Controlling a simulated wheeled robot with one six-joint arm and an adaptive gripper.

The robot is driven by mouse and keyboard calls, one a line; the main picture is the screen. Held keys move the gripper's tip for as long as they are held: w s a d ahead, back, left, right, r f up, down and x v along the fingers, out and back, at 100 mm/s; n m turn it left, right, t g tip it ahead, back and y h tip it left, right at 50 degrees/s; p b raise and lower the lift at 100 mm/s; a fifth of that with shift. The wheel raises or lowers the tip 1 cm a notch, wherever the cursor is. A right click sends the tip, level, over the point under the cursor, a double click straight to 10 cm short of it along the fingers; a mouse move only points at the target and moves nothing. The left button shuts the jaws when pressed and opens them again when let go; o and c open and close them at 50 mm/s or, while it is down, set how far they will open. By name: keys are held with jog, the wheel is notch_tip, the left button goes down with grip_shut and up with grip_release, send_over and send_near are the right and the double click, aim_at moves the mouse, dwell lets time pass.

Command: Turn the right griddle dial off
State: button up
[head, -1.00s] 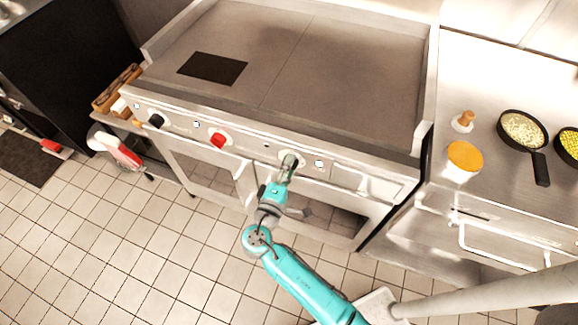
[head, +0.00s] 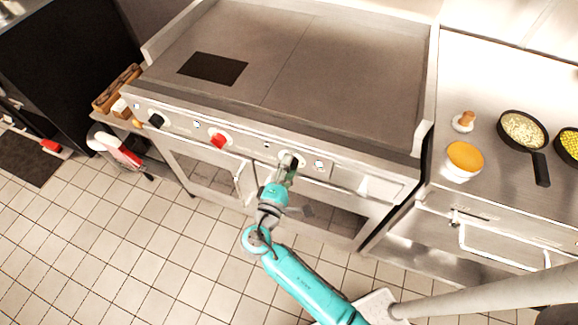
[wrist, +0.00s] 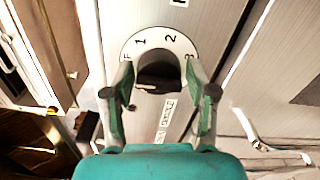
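The right griddle dial is a black knob (wrist: 158,72) on a round white plate marked 1, 2, 3, seen in the wrist view. In the head view it is at the right of the front panel, largely hidden by my gripper (head: 287,165). My gripper in the wrist view (wrist: 160,75) has one finger on each side of the knob, with narrow gaps visible beside it. It looks open around the knob; contact is not clear.
A red dial (head: 218,141) and a black dial (head: 156,121) sit further left on the panel. The flat griddle (head: 330,80) is above. A door handle (head: 240,180) sticks out below the panel. Pans and an orange-topped container (head: 464,158) stand on the right counter.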

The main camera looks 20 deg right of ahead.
jog(key=shift+o, duration=0.3)
jog(key=v, duration=1.2)
jog(key=shift+r, duration=0.1)
dwell(0.3)
jog(key=s+d+f+g+y, duration=0.1)
jog(key=s+d+f+y, duration=0.45)
jog(key=s, duration=0.25)
jog(key=s+d+f+g+y, duration=0.1)
jog(key=s+d+f+y, duration=0.35)
jog(key=s+f, duration=0.25)
jog(key=s+r+m+t+y, duration=0.1)
jog(key=s+r+m+t, duration=0.1)
jog(key=s+r+m, duration=0.3)
jog(key=s+a+r+m+t+y, duration=0.1)
jog(key=s+r+m, duration=0.5)
jog(key=r, duration=0.8)
jog(key=s+t, duration=0.1)
jog(key=s, duration=0.2)
jog(key=shift+a+r+y, duration=0.25)
jog(key=shift+r+y, duration=0.05)
jog(key=shift+y, duration=0.1)
